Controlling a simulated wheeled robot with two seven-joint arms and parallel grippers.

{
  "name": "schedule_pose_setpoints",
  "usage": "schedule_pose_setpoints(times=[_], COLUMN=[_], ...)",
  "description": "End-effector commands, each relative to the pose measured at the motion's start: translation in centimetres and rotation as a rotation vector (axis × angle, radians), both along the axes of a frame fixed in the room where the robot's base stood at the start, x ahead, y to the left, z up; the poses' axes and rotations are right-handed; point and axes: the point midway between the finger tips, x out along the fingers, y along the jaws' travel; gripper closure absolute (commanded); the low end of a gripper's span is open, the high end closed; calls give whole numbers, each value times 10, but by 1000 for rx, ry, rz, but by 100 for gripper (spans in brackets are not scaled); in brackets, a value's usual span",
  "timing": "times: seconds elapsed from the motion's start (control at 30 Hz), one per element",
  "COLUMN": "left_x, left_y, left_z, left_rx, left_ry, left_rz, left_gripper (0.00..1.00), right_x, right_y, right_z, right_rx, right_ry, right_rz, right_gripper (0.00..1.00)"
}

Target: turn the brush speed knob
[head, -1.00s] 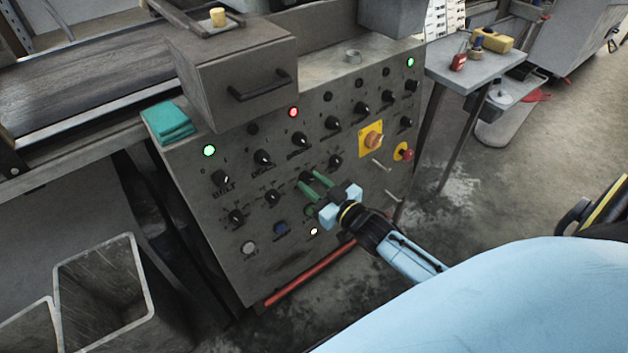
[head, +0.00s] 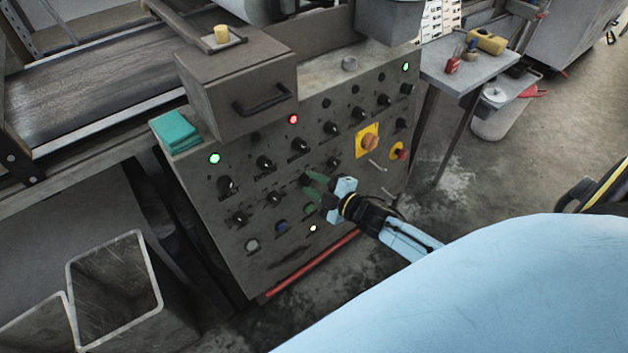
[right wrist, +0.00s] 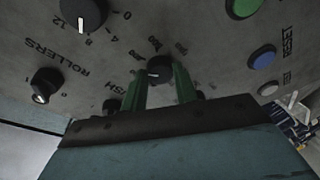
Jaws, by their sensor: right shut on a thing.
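A black knob with a pale pointer mark (right wrist: 159,68) sits between the green fingers of my right gripper in the right wrist view. A partly hidden label ending in "SH" lies beside it. My right gripper (head: 311,186) is shut on this knob, in the lower middle of the grey control panel (head: 215,200), in the head view. The right gripper (right wrist: 160,84) covers part of the panel around the knob. The knob itself is mostly hidden by the fingers in the head view. My left gripper is not in view.
Neighbouring knobs include one (right wrist: 45,85) by the "ROLLERS" label. A blue button (right wrist: 262,57) and a green button (right wrist: 244,8) are close by. A yellow-backed orange switch (head: 369,142) and a red button (head: 402,154) lie right of the gripper. A drawer box (head: 215,85) juts out above.

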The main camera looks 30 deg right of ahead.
Motion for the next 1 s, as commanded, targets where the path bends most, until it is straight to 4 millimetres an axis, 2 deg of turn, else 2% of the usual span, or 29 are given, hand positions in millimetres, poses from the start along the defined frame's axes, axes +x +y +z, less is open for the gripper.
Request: schedule_pose_setpoints(times=[0.23,0.5,1.0], left_x=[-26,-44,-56], left_y=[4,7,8], left_z=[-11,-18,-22], left_rx=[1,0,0], left_ry=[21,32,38], left_rz=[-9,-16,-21], left_gripper=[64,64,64], right_x=[0,0,0], right_y=[0,0,0], right_z=[2,2,2], right_rx=[-218,-397,-513], right_ry=[-15,-29,-38], right_rz=[40,71,92], right_gripper=[94,94,94])
